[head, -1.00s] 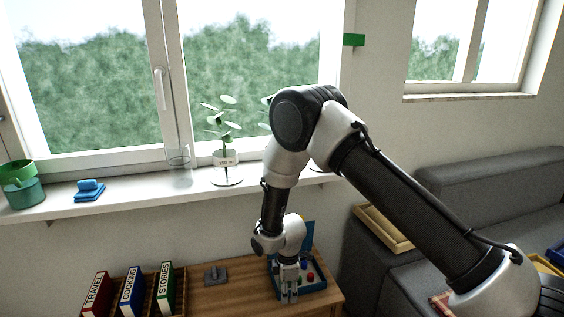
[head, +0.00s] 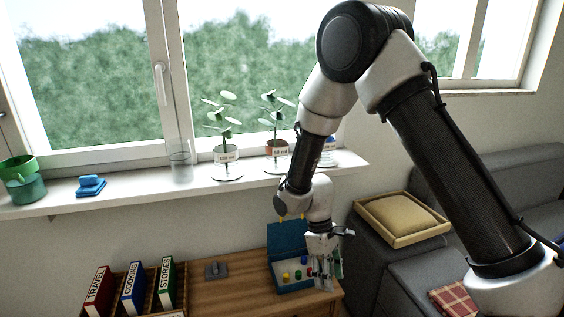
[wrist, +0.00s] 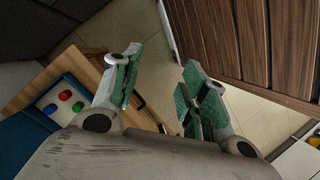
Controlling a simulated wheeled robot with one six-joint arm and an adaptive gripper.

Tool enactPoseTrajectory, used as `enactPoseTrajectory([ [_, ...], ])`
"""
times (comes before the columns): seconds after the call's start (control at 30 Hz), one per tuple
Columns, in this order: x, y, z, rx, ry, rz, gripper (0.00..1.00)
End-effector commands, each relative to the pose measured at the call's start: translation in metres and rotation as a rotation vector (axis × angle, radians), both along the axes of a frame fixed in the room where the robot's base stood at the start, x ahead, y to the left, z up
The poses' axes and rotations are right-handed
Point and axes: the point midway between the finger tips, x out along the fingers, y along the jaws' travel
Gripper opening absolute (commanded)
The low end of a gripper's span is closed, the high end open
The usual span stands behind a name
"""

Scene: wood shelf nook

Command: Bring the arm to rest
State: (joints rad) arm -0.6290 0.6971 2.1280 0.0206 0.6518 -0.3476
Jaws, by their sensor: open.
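My gripper (head: 326,270) hangs at the right end of the wooden cabinet, in front of the open blue box. In the wrist view the two green-padded fingers of my gripper (wrist: 155,90) stand apart with nothing between them. Floor tiles and wood panels show beyond the fingertips. My arm is bent, with its elbow high in front of the window.
The blue box (head: 285,237) holds small coloured pieces. Books in a rack (head: 133,287) and a grey object (head: 216,270) share the cabinet top (head: 235,293). The sill (head: 120,193) carries plants, a glass (head: 180,160) and a green cup (head: 22,180). A cushion tray (head: 402,220) rests on the sofa.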

Motion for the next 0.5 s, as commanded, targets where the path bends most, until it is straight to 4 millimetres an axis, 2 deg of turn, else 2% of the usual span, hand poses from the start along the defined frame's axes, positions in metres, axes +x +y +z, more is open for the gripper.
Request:
enactPoseTrajectory([
  [0.03, 0.000, -0.011, 0.026, -0.002, -0.016, -0.055, 0.44],
  [0.2, -0.013, -0.059, 0.113, -0.016, -0.075, -0.275, 0.44],
  [0.3, -0.027, -0.089, 0.158, -0.010, -0.118, -0.396, 0.44],
  [0.5, -0.066, -0.146, 0.231, 0.030, -0.230, -0.606, 0.44],
])
